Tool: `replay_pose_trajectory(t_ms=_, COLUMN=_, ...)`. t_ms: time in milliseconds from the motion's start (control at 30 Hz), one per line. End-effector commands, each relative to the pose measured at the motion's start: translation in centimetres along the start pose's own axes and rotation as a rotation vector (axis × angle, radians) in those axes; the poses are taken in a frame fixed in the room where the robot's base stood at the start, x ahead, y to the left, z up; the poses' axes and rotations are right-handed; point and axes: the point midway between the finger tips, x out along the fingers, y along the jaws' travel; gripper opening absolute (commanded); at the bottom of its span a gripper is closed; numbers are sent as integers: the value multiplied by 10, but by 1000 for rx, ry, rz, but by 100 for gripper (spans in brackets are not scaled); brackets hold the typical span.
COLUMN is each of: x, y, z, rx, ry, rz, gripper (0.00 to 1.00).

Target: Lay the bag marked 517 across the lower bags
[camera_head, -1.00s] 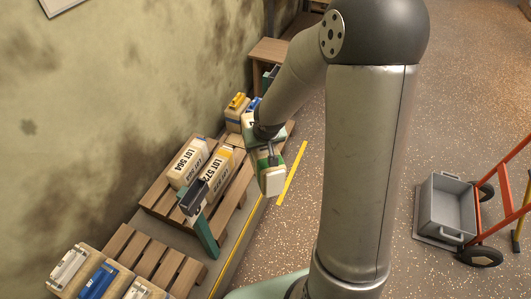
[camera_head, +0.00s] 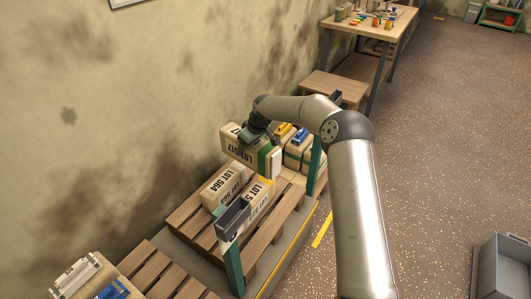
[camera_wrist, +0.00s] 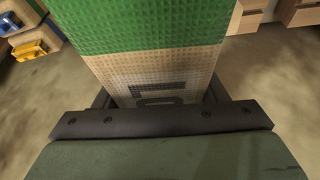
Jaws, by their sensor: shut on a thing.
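The bag marked 517 (camera_head: 240,149) is tan with a green band and a white end. My gripper (camera_head: 256,138) is shut on it and holds it roughly level, seemingly above the far end of the lower bags. In the wrist view the bag (camera_wrist: 155,62) fills the middle between the dark jaws. The lower bags, LOT 564 (camera_head: 227,185) and a second one (camera_head: 261,193) with a yellow patch, lie side by side on a wooden pallet (camera_head: 262,238). The second bag is partly hidden by a dark box on a post. I cannot tell the exact gap beneath the held bag.
A dark box (camera_head: 232,220) on a green post stands at the pallet's near edge; another green post (camera_head: 315,165) stands farther along. More bags with blue and yellow tops (camera_head: 298,143) sit behind.

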Motion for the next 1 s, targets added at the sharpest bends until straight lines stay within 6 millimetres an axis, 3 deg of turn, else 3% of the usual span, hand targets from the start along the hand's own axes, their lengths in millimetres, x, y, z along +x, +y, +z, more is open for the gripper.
replay_pose_trajectory(t_ms=100, x=18, y=1, z=-12, rx=-55, ry=9, rz=-18, gripper=0)
replay_pose_trajectory(t_ms=300, x=27, y=2, z=-18, rx=-97, ry=8, rz=-34, gripper=0)
replay_pose_trajectory(t_ms=567, x=34, y=2, z=-16, rx=-101, ry=7, rz=-36, gripper=0)
replay_pose_trajectory(t_ms=1000, x=63, y=2, z=-4, rx=-100, ry=7, rz=-36, gripper=0)
